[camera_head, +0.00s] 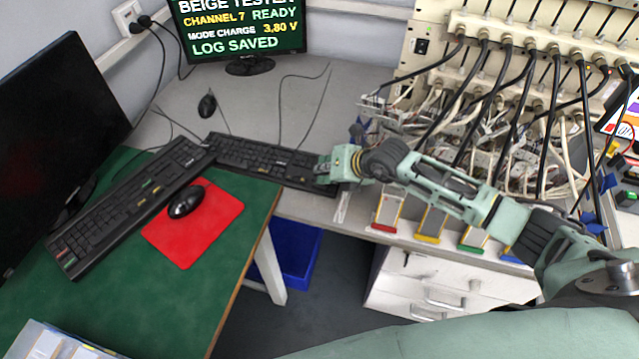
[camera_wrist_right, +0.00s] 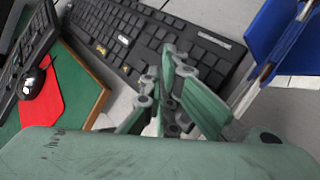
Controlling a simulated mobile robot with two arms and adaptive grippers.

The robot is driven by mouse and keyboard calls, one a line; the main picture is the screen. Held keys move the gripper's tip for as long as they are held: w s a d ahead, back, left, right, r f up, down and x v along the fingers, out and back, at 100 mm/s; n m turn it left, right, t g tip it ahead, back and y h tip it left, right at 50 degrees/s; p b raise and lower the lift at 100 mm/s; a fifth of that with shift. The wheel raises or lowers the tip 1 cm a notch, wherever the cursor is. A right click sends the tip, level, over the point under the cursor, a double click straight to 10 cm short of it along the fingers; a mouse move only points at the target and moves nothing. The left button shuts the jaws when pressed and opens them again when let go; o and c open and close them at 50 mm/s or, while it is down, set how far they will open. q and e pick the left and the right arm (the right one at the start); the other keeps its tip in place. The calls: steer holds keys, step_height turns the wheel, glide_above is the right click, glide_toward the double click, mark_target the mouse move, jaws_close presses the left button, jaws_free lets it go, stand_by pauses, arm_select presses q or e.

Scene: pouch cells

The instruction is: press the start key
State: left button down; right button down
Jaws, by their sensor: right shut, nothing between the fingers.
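A black keyboard (camera_head: 262,157) lies on the grey bench below the beige tester's screen (camera_head: 238,28), which reads CHANNEL 7 READY, MODE CHARGE 3,80 V and LOG SAVED. My right gripper (camera_head: 326,168) is shut and empty at the right end of this keyboard. In the right wrist view the keyboard (camera_wrist_right: 125,35) runs across the upper part, and the shut fingers (camera_wrist_right: 168,58) reach over its keys. I cannot tell whether they touch a key. The start key cannot be made out by its label. My left gripper is not in view.
A second keyboard (camera_head: 130,205) lies on the green mat (camera_head: 150,310) beside a black mouse (camera_head: 186,201) on a red pad (camera_head: 210,235). A cable-filled rack (camera_head: 530,60) stands at the right. Coloured holders (camera_head: 430,224) line the bench's front edge. A blue bin (camera_head: 290,255) stands below.

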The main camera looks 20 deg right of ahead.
steer(key=shift+f, duration=0.2)
steer(key=shift+r, duration=0.1)
stand_by(0.4)
steer(key=shift+r+p, duration=0.65)
steer(key=shift+r, duration=0.1)
step_height(320, 180, up, 5)
steer(key=p, duration=0.4)
stand_by(0.6)
